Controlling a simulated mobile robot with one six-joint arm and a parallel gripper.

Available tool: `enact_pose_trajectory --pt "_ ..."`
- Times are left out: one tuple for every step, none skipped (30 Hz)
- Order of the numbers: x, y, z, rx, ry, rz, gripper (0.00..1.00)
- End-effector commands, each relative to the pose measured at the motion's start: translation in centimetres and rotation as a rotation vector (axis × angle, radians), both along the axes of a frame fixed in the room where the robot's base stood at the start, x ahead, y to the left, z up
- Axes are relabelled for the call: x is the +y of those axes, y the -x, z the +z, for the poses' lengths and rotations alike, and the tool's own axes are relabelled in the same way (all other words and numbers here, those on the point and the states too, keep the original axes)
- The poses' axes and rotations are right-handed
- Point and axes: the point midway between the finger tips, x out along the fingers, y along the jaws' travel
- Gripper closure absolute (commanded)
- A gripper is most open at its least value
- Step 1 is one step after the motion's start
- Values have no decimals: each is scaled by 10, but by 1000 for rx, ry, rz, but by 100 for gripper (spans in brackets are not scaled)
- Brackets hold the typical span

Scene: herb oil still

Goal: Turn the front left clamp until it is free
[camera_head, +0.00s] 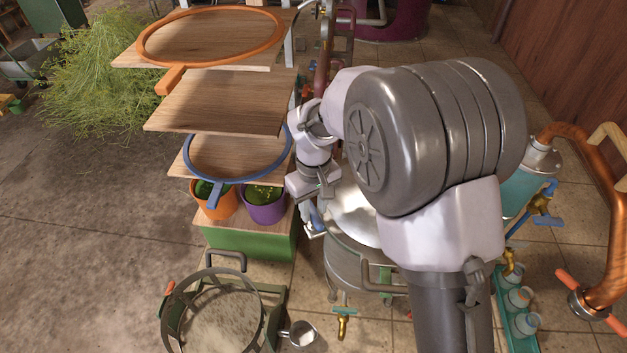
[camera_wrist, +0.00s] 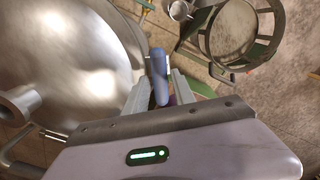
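The front left clamp shows as a blue handle (camera_wrist: 159,78) at the rim of the big steel still (camera_wrist: 75,60) in the wrist view. The same still (camera_head: 350,215) stands behind my arm in the head view. My gripper (camera_wrist: 161,82) has a finger on each side of the blue handle. A narrow gap shows between the handle and the right finger, so the fingers look open around it. In the head view my gripper (camera_head: 314,228) is at the still's left side, with a bit of blue beside it. The clamp's lower part is hidden.
Wooden shelves with an orange hoop (camera_head: 150,50) and a blue hoop (camera_head: 285,160) stand close left of my wrist. Potted plants (camera_head: 263,214) sit below. A round strainer (camera_head: 262,305) and a metal cup (camera_head: 302,334) are at the front. A curved copper pipe (camera_head: 607,230) is at right.

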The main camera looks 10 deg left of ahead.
Motion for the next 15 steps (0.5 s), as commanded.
enact_pose_trajectory --pt "0 -1 14 -4 -2 -1 69" --pt "0 0 22 -2 -2 -2 69" --pt "0 0 33 -2 -2 -1 69" --pt "1 -1 41 -4 -2 0 69" --pt "0 -1 50 -4 -2 0 69" --pt "1 0 62 -3 -3 -1 69" --pt "1 0 71 -3 -3 -1 69" --pt "0 0 80 -4 -2 0 69" --pt "0 0 91 -4 -2 0 69" --pt "1 0 99 -2 -2 -1 69" --pt "1 0 106 -2 -2 -1 69" --pt "0 0 114 -2 -2 0 69" --pt "0 0 119 -2 -1 1 69" --pt "0 0 123 -2 -1 0 69" --pt "0 0 128 -1 -1 0 69"
